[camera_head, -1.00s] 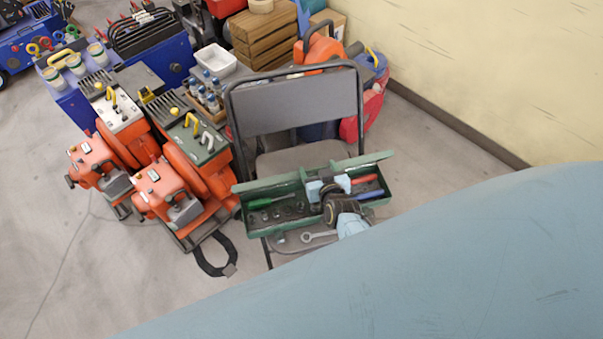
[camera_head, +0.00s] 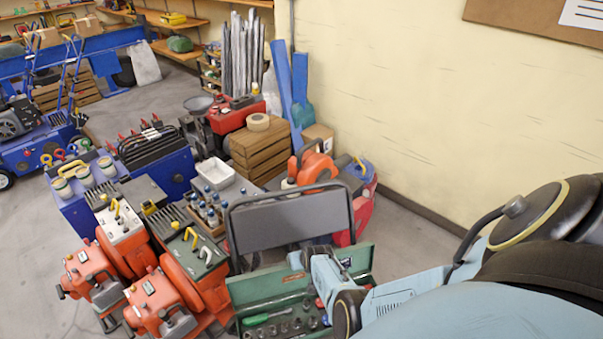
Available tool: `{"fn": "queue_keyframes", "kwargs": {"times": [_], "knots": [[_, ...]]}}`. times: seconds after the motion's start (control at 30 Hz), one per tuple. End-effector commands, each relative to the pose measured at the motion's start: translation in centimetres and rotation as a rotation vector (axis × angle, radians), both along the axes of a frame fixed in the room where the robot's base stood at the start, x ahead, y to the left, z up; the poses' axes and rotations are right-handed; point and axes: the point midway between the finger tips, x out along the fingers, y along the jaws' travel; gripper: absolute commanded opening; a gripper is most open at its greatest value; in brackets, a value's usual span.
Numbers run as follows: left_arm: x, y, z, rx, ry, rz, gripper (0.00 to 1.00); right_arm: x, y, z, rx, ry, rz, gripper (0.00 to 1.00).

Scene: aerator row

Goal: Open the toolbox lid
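The green toolbox (camera_head: 273,323) lies open on the folding chair. Its lid (camera_head: 262,285) stands raised along the far side, inner face toward me. A green-handled screwdriver (camera_head: 268,316) and several dark sockets lie inside. My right gripper (camera_head: 315,269), on the light-blue arm from the right, is in front of the lid near its middle. Its wrist covers the right part of the box. The fingertips are hidden, so I cannot tell whether they are open or touching the lid. My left gripper is not in view.
The chair's backrest (camera_head: 290,220) rises just behind the lid. Orange machines (camera_head: 185,280) stand close on the left, with a bottle crate (camera_head: 207,212) beyond. A wooden crate (camera_head: 262,146) and orange tool (camera_head: 315,165) are behind. Bare floor lies right, before the wall.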

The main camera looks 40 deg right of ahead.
Motion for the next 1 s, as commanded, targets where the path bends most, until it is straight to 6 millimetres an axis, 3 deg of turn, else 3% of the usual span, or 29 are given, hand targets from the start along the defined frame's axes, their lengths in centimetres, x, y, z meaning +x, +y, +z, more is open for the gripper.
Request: {"fn": "queue_keyframes", "kwargs": {"times": [0.47,0.5,0.63,1.0], "knots": [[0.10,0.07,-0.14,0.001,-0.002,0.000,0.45,0.89,-0.68,0.72,-0.014,-0.019,-0.003,0.32],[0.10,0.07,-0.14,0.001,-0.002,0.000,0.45,0.89,-0.68,0.72,-0.014,-0.019,-0.003,0.75],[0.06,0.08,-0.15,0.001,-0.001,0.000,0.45,0.74,-0.50,0.53,-0.010,-0.014,-0.002,0.92],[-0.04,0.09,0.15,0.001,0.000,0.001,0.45,0.27,-0.14,0.47,-0.004,-0.005,0.000,0.95]]}}
